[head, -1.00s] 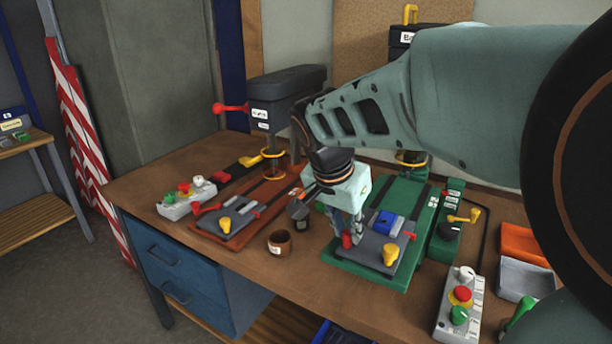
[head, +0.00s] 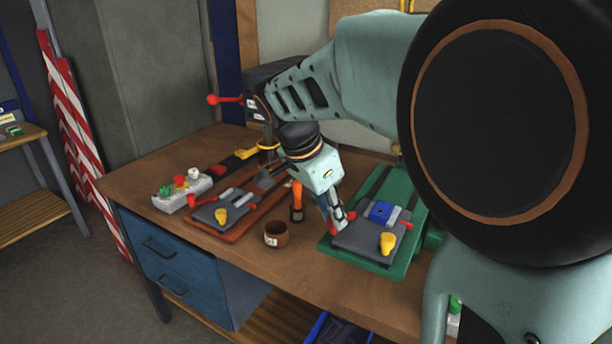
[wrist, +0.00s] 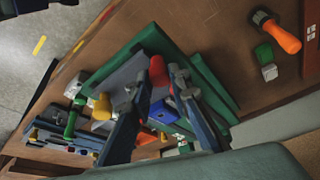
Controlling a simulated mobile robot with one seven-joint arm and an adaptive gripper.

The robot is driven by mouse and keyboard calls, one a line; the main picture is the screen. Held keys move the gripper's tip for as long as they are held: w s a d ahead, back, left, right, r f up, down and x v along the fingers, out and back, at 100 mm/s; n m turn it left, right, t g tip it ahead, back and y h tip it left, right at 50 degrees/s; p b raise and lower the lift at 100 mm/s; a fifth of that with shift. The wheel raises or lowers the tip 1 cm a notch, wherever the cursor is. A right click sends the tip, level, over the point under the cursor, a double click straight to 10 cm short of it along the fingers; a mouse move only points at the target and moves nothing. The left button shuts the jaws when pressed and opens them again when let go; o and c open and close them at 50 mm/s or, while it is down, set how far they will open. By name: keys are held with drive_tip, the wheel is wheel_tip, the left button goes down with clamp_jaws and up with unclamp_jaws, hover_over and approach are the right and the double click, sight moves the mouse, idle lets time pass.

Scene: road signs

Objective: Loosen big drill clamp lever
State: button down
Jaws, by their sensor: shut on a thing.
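The green drill base (head: 352,259) carries a grey clamp vise (head: 360,237) with a blue block (head: 382,211) and a yellow knob (head: 387,242). A red lever (head: 339,226) is at the vise's left edge. My gripper (head: 341,218) is over that edge, its fingers shut on the red lever. In the wrist view the red lever (wrist: 157,69) shows between the two fingers, and the yellow knob (wrist: 102,106) lies to its left. A second red part (head: 407,226) sticks out at the vise's right side. My arm hides the big drill's head.
A brown cup (head: 277,235) and an orange-handled tool (head: 297,197) stand left of the vise. Further left are the red-brown drill base (head: 225,235) and a control box (head: 183,192). My arm covers much of the right side.

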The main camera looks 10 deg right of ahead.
drive_tip(key=shift+w+a+m+g+h+p, duration=0.3)
drive_tip(key=shift+w+m, duration=0.25)
drive_tip(key=shift+m, duration=0.45)
drive_tip(key=shift+w+a+m+g+h+p, duration=0.15)
drive_tip(key=shift+w+a+m+g, duration=0.35)
drive_tip(key=shift+m, duration=0.5)
drive_tip(key=shift+d, duration=0.15)
drive_tip(key=c, duration=1.8)
unclamp_jaws()
drive_tip(key=v, duration=1.2)
drive_tip(key=shift+d+r, duration=0.1)
drive_tip(key=shift+d, duration=0.05)
